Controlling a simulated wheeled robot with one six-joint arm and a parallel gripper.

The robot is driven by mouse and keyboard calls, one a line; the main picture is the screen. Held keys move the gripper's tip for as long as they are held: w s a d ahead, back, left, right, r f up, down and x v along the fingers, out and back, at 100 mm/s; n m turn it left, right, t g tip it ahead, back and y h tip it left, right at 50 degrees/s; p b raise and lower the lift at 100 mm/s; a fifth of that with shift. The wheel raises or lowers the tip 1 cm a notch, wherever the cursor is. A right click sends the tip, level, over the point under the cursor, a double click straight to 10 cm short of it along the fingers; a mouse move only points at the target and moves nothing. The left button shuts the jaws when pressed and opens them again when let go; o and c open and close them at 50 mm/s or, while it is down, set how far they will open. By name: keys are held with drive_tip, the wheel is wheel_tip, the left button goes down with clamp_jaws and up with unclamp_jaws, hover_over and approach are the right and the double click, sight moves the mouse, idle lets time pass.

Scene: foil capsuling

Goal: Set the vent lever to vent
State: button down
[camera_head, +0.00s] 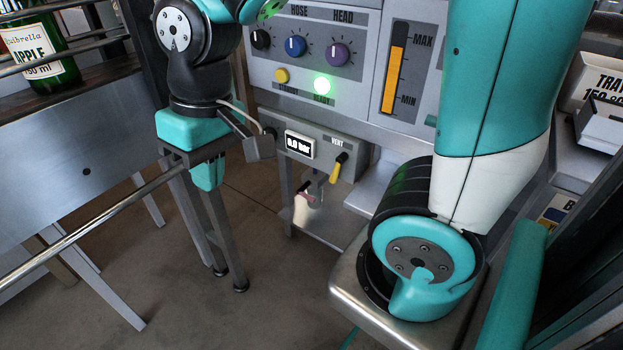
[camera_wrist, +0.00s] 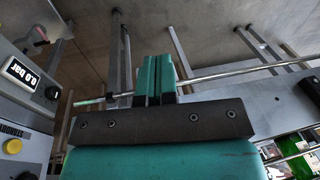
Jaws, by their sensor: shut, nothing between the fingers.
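The vent lever (camera_head: 337,168) is a short yellow handle on a grey panel (camera_head: 316,152), below the word VENT. It hangs down, tilted slightly to the left, from a dark pivot. A pressure display (camera_head: 299,145) left of it reads 0.0 bar. My gripper (camera_head: 208,176) is left of this panel, pointing down, apart from the lever. In the wrist view its two teal fingers (camera_wrist: 155,78) are shut together with nothing between them. The display (camera_wrist: 28,74) shows at the left edge there; the lever is not in that view.
Above the lever is a panel with knobs (camera_head: 295,46), a lit green lamp (camera_head: 322,85) and an orange level gauge (camera_head: 395,75). A pale-handled object (camera_head: 301,208) is below the panel. A metal rail (camera_head: 95,228) and a counter with a green bottle (camera_head: 38,50) are at left.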

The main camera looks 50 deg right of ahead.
sight(338, 169)
drive_tip(key=w+d+f+m+g+h+b, duration=0.1)
drive_tip(key=w+d+f+m+h, duration=0.2)
drive_tip(key=w+d+f+m, duration=0.5)
drive_tip(key=w+d+f+m+g+h, duration=0.1)
drive_tip(key=w+d+f+m+h, duration=0.3)
drive_tip(key=d, duration=0.7)
drive_tip(key=s+d+f+m+g+h+b, duration=0.1)
drive_tip(key=s+d+f+m, duration=0.4)
drive_tip(key=d+f, duration=0.9)
drive_tip(key=shift+s+d+f+g+b, duration=0.3)
drive_tip(key=shift+d+g+b, duration=0.15)
drive_tip(key=shift+g, duration=0.35)
drive_tip(key=shift+s+d+f+g+h+p, duration=0.1)
drive_tip(key=shift+s+f+g+h+p, duration=0.1)
drive_tip(key=shift+s+g, duration=0.2)
drive_tip(key=shift+s+d+f+g+h+p, duration=0.1)
drive_tip(key=shift+s+g+p, duration=0.15)
drive_tip(key=shift+s, duration=0.25)
